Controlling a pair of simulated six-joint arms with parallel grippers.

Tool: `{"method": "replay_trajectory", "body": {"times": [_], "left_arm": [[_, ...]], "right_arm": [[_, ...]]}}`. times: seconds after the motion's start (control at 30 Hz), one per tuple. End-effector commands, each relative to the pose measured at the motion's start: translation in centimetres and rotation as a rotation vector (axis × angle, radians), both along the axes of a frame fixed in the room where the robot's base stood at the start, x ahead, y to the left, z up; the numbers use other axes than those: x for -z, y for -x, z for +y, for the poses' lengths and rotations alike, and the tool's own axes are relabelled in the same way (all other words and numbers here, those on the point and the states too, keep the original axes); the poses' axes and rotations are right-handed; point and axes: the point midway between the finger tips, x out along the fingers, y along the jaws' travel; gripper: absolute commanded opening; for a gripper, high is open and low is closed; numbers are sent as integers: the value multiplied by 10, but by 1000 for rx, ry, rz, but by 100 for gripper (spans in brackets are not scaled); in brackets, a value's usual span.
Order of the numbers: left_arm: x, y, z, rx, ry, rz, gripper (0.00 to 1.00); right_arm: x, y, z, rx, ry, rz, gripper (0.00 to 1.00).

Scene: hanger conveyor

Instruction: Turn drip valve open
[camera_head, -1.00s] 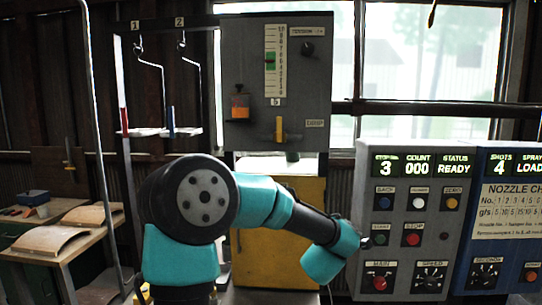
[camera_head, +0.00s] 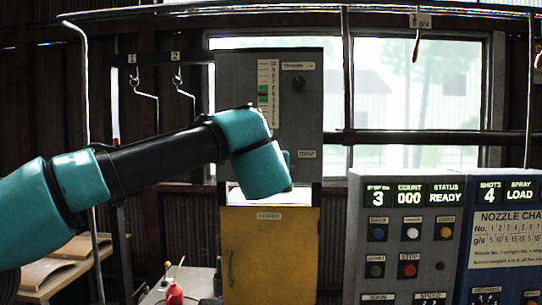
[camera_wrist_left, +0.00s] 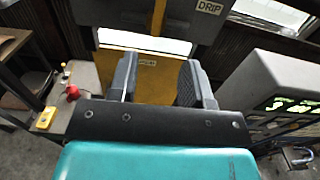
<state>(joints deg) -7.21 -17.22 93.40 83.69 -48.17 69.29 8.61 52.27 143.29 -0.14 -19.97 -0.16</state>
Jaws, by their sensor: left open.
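The drip valve's yellow handle (camera_wrist_left: 158,16) shows upright at the top edge of the left wrist view, on the grey panel (camera_wrist_left: 125,14) beside the DRIP label (camera_wrist_left: 208,6). My left gripper (camera_wrist_left: 160,76) is open and empty. Its two dark fingers stand apart below the handle in that view, with the handle roughly in line with the gap between them, not visibly touched. In the head view, my teal left wrist covers the valve and the gripper. The DRIP label (camera_head: 307,154) shows just right of it. My right gripper is not in view.
A yellow cabinet (camera_head: 268,250) stands below the panel. The grey control console (camera_head: 405,240) and a blue nozzle console (camera_head: 500,225) stand at the right. Hooks 1 (camera_head: 144,95) and 2 (camera_head: 184,90) hang at the left. A red bottle (camera_head: 174,294) stands low on a bench.

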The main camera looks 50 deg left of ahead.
Motion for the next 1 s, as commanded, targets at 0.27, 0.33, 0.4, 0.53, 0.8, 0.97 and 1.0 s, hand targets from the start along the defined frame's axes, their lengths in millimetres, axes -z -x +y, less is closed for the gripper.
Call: {"method": "replay_trajectory", "body": {"times": [0.27,0.33,0.4,0.53,0.8,0.97,1.0], "left_arm": [[0,-6,5,-2,-1,3,45],[1,-10,9,-2,-2,4,45],[1,-15,14,-3,-3,4,45],[1,-26,25,-4,-4,5,45],[1,-56,54,-3,-4,5,45],[1,-75,73,-3,-3,4,45],[1,-80,78,-3,-2,5,45]], "right_arm": [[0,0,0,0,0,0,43],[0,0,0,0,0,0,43],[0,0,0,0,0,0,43],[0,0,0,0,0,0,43],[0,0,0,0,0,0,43],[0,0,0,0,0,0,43],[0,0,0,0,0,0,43]]}}
